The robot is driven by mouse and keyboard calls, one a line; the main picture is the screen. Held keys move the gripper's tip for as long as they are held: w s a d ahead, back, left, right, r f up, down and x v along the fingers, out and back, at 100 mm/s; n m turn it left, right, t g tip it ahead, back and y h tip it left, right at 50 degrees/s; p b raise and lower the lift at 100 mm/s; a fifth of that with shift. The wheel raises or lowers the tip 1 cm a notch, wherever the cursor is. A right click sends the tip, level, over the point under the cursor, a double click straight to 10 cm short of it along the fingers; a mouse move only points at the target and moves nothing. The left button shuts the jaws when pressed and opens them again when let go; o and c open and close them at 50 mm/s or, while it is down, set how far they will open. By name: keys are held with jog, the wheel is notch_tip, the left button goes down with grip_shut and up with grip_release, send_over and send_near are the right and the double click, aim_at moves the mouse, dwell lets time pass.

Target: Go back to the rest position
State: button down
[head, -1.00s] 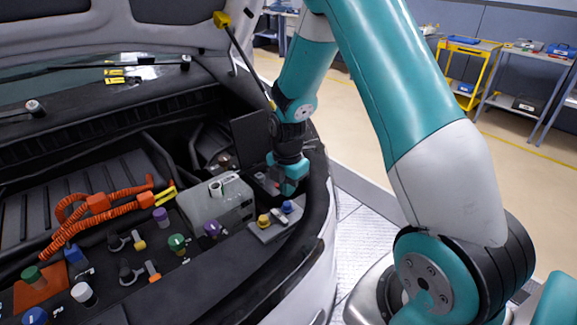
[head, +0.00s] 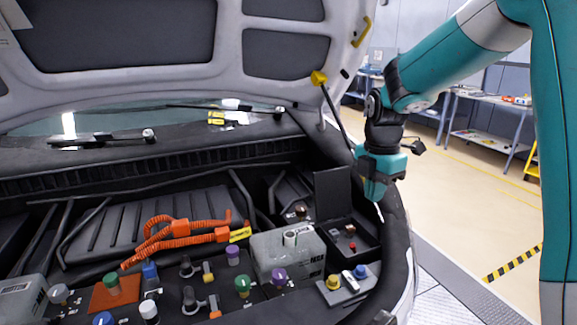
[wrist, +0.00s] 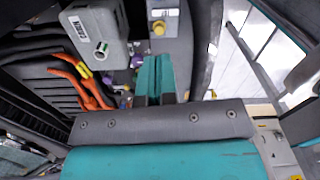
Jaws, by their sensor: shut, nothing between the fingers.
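My gripper (head: 378,200) hangs above the right edge of the open engine bay in the head view, pointing down, beside the raised black lid (head: 332,192). In the wrist view my gripper's teal fingers (wrist: 154,76) are together with nothing held. The grey coolant tank (head: 285,256) stands in the bay below and to the left of my gripper, its round white neck (head: 291,239) on top. The tank also shows in the wrist view (wrist: 92,30). My gripper is apart from all of these.
A small grey block with yellow and blue caps (head: 346,288) sits at the bay's front right. Orange cables (head: 180,232) lie left of the tank. The raised hood (head: 180,40) and its prop rod (head: 336,113) are close to my arm.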

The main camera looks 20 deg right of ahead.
jog(key=s+a+r+m+y, duration=0.2)
jog(key=s+a+m, duration=0.4)
jog(key=s+a, duration=0.5)
jog(key=s+a+r+m+y, duration=0.2)
jog(key=s+a+m, duration=0.5)
jog(key=s+a, duration=0.4)
jog(key=shift+s, duration=0.1)
